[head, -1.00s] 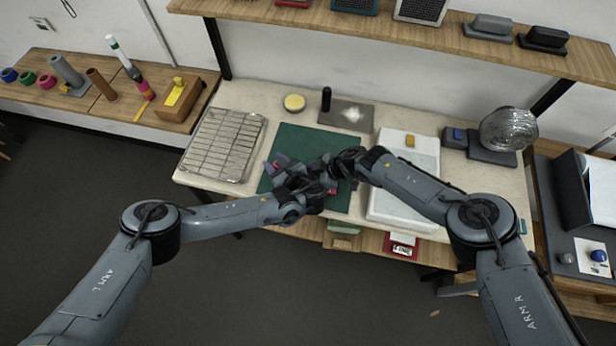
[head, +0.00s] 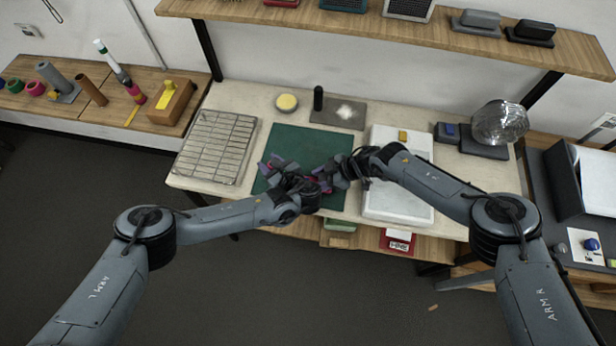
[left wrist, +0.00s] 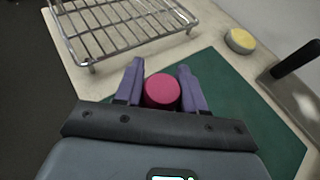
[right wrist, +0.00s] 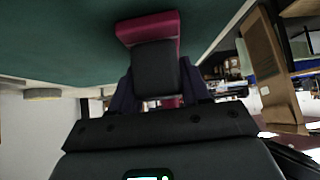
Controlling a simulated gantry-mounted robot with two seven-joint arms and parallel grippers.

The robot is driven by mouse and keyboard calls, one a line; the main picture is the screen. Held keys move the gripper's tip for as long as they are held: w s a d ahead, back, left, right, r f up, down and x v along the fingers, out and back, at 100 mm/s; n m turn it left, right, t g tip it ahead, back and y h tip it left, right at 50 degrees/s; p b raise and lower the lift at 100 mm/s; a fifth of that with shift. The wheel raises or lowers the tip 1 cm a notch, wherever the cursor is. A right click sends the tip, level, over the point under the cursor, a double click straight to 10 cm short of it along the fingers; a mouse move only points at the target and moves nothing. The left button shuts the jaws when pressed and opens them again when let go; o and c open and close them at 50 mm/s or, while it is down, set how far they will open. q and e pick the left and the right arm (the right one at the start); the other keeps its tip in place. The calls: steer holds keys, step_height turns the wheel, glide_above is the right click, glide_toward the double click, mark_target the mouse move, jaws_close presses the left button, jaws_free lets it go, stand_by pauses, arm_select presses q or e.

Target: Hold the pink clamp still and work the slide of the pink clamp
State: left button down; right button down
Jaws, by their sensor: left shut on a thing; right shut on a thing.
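The pink clamp is mostly hidden by my grippers in the head view. In the left wrist view its round pink end (left wrist: 162,91) sits between the purple fingers of my left gripper (left wrist: 160,66), which is shut on it. In the right wrist view a pink bar (right wrist: 150,26) of the clamp and a black block (right wrist: 155,70) stand in front of my right gripper (right wrist: 160,90). That gripper is shut on the clamp, its fingertips partly hidden behind the block. In the head view my left gripper (head: 281,166) and right gripper (head: 332,176) are close together above the green mat (head: 300,139).
A wire rack (head: 217,148) lies left of the mat and a pale slab (head: 398,205) lies right of it. A shelf (head: 400,32) runs above the table's back.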

arm_select(q)
steer(key=shift+a, duration=0.15)
arm_select(e)
steer(key=c, duration=0.6)
jaws_free()
steer(key=v, duration=1.2)
arm_select(q)
steer(key=c, duration=0.6)
jaws_free()
